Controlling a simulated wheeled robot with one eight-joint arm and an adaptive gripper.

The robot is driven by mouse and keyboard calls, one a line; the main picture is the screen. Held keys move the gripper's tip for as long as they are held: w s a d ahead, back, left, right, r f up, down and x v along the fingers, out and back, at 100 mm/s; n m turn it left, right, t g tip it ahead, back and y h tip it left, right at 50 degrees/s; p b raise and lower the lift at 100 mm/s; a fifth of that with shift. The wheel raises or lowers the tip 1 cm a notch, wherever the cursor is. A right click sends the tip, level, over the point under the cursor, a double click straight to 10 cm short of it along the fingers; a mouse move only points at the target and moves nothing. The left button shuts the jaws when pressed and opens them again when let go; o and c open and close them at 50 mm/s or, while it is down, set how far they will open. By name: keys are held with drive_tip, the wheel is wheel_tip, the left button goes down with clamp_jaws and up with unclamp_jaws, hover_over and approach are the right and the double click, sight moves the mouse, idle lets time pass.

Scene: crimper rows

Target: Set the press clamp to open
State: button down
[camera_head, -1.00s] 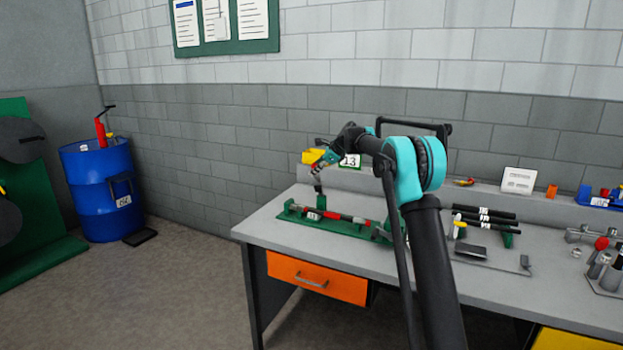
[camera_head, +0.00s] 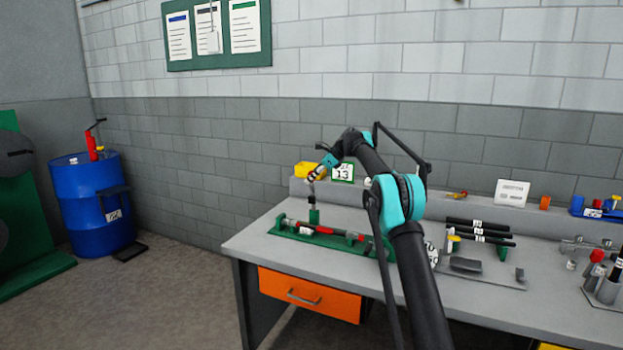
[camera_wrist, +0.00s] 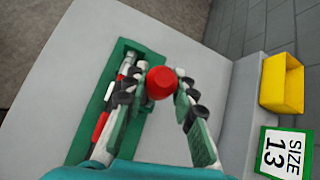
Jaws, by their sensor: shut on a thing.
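The press clamp stands at the left end of a long green fixture (camera_head: 290,234) on the bench. Its dark upright lever (camera_head: 311,201) rises from a green block (camera_head: 314,215). My gripper (camera_head: 314,176) is at the lever's top in the head view. In the wrist view, my gripper (camera_wrist: 162,78) has its two black-and-green fingers closed on either side of a red knob (camera_wrist: 160,84). The knob hides the lever and block below it there. A red, silver and black rod (camera_head: 335,230) lies along the fixture.
A yellow bin (camera_wrist: 282,84) and a "SIZE 13" sign (camera_wrist: 284,153) stand on the ledge behind. To the right are a rack of black rods (camera_head: 478,231) and other tools. An orange drawer (camera_head: 310,296) is below. The bench's left end is bare.

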drive_tip(key=shift+w+d, duration=0.15)
drive_tip(key=c, duration=1.2)
unclamp_jaws()
drive_tip(key=v, duration=1.2)
drive_tip(key=s+d+f+n+h, duration=0.2)
drive_tip(key=s+d+f+n, duration=0.4)
drive_tip(key=s, duration=1.4)
drive_tip(key=s+d+f+n+h, duration=0.3)
drive_tip(key=s+d+f+n, duration=0.4)
drive_tip(key=s+f, duration=0.8)
drive_tip(key=s+d+f+n+t+h, duration=0.1)
drive_tip(key=s+d+f+n+h, duration=0.2)
drive_tip(key=s, duration=2.2)
drive_tip(key=d+f+n, duration=0.3)
drive_tip(key=d+f, duration=0.1)
drive_tip(key=f, duration=0.3)
drive_tip(key=shift+s+d+f, duration=0.25)
drive_tip(key=shift+d+f, duration=0.05)
